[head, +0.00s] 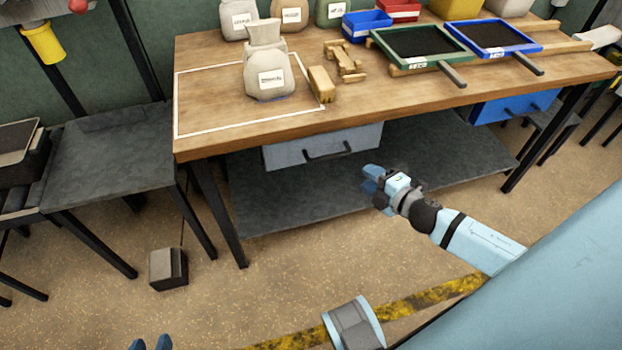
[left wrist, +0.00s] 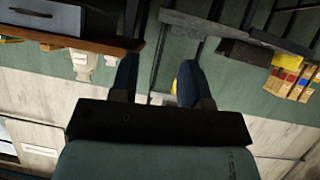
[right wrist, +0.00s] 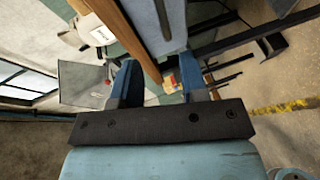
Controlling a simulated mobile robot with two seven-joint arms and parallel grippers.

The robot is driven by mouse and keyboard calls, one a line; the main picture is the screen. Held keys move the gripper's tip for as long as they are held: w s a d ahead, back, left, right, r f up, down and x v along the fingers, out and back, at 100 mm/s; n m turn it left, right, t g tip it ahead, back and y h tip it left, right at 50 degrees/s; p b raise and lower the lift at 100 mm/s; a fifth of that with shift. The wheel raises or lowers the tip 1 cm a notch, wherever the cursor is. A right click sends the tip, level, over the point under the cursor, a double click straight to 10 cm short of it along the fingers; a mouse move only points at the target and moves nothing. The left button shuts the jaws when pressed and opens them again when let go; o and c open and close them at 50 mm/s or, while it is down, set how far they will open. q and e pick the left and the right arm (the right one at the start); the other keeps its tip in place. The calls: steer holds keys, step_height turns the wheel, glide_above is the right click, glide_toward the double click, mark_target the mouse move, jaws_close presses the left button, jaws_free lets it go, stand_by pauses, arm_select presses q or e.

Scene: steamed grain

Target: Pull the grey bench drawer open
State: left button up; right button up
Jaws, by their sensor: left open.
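The grey bench drawer (head: 290,154) hangs under the left part of the wooden bench and looks closed, with a dark bar handle (head: 327,153) on its front. In the right wrist view the drawer front (right wrist: 150,35) fills the top middle. My right gripper (head: 371,178) is below and to the right of the handle, apart from it. Its two blue fingers (right wrist: 160,80) are spread with nothing between them. My left gripper (head: 150,344) shows only its fingertips at the bottom left of the head view. It is open and empty in the left wrist view (left wrist: 157,80), away from the drawer.
The wooden bench (head: 215,95) carries a sack (head: 267,75), wooden pieces and two framed sieves. A blue drawer (head: 515,104) hangs at its right. A dark lower shelf (head: 290,205) lies below. A small box (head: 168,268) stands on the floor, which is clear in front.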

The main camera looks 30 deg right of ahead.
mark_target(333, 157)
steer(key=shift+n, duration=0.4)
steer(key=x, duration=0.4)
steer(key=b+x, duration=0.1)
steer(key=x, duration=0.9)
steer(key=shift+w+a+f+b, duration=0.1)
steer(key=shift+w+a+b, duration=0.05)
steer(key=shift+a+b, duration=0.25)
jaws_close()
